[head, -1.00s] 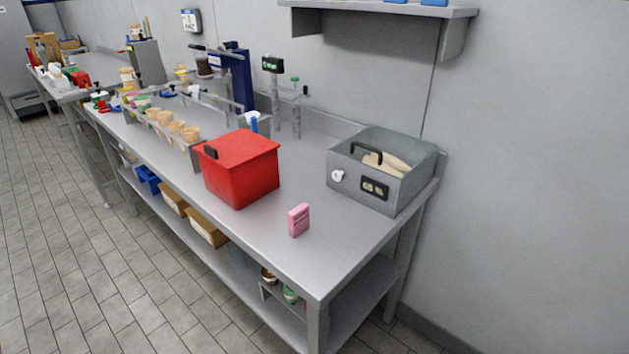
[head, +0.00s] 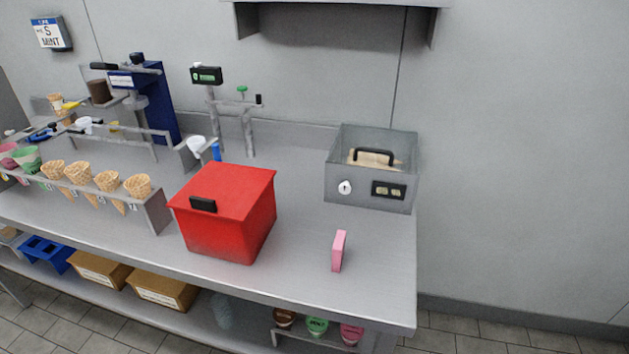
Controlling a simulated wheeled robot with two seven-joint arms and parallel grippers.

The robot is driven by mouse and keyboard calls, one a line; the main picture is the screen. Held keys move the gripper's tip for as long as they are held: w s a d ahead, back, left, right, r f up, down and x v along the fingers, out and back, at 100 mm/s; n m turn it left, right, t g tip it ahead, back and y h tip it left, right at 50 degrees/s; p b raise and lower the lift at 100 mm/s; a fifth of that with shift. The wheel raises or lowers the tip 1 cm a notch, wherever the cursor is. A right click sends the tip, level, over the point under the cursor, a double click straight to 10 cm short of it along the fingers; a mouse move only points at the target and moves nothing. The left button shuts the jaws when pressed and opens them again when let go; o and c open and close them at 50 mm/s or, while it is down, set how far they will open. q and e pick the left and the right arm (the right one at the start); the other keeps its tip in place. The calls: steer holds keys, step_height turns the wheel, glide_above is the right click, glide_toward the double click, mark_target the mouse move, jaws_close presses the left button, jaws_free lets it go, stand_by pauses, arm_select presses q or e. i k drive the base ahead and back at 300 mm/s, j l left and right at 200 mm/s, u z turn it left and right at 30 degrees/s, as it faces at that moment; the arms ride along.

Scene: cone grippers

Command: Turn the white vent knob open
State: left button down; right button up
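The white vent knob (head: 345,187) sits on the front face of a grey metal box (head: 340,172) at the right end of the steel counter. It is small and round with a dark mark; its exact turn angle is too small to tell. Beside it on the same face is a dark panel (head: 388,190) with two pale displays. The box has a clear-looking top with a black handle (head: 373,156), and something tan shows inside. Neither of my grippers is in view.
A red lidded bin (head: 228,225) stands on the counter left of the box. A cone rack (head: 157,212) is at the left. A shelf (head: 335,3) overhangs the wall. Bare counter (head: 295,200) lies between bin and grey box.

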mark_target(345, 187)
steer(key=i+j+z, duration=0.1)
steer(key=j, duration=0.2)
steer(key=i+j, duration=0.2)
steer(key=j, duration=0.15)
steer(key=i+j+z, duration=0.15)
steer(key=j, duration=0.15)
steer(key=i+j+z, duration=0.1)
steer(key=j, duration=0.25)
